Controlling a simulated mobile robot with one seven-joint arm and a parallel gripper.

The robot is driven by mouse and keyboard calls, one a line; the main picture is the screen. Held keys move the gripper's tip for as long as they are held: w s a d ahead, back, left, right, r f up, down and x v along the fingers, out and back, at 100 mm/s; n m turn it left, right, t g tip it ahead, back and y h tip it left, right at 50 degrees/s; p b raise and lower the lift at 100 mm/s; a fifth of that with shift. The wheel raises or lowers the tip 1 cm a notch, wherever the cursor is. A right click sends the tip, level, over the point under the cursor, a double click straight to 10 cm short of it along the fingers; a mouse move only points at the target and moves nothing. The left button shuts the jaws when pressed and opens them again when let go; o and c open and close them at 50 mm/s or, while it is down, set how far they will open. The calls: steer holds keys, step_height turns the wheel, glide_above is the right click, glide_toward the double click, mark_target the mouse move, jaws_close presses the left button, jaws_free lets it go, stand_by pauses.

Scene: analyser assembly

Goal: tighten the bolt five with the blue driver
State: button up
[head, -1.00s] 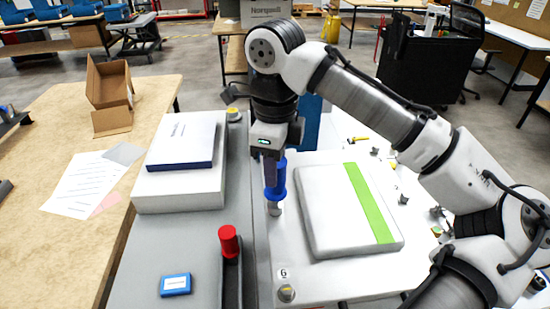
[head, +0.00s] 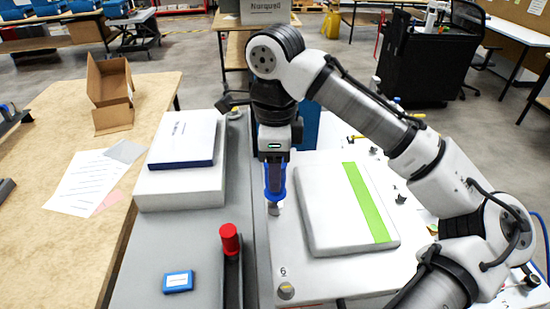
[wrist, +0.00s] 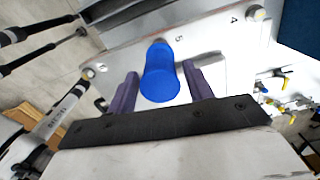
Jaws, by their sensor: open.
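The blue driver (head: 275,193) stands upright on the white panel, its grey lower end (head: 273,209) at the panel's left edge. In the wrist view the blue driver (wrist: 160,78) lies between the two purple fingers of my gripper (wrist: 161,87), with visible gaps on both sides. My gripper (head: 274,174) is open and points down around the handle. The printed 5 (wrist: 178,40) is beside the driver's far end in the wrist view. The head of bolt five is hidden under the driver.
Bolt 6 (head: 286,291) is nearer on the same edge; bolt 4 (wrist: 257,13) shows in the wrist view. A white cover with a green stripe (head: 367,201) lies right of the driver. A red-handled driver (head: 229,240) and white boxes (head: 180,187) are to the left.

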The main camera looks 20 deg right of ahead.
steer(key=shift+r+n+p, duration=0.2)
steer(key=shift+n+p, duration=0.1)
steer(key=shift+n, duration=0.5)
steer(key=shift+f+n, duration=0.2)
steer(key=shift+n, duration=0.4)
steer(key=n, duration=0.2)
steer(key=shift+n, duration=0.4)
steer(key=n, duration=1.4)
steer(key=shift+s+n, duration=0.1)
steer(key=shift+n, duration=0.3)
jaws_close()
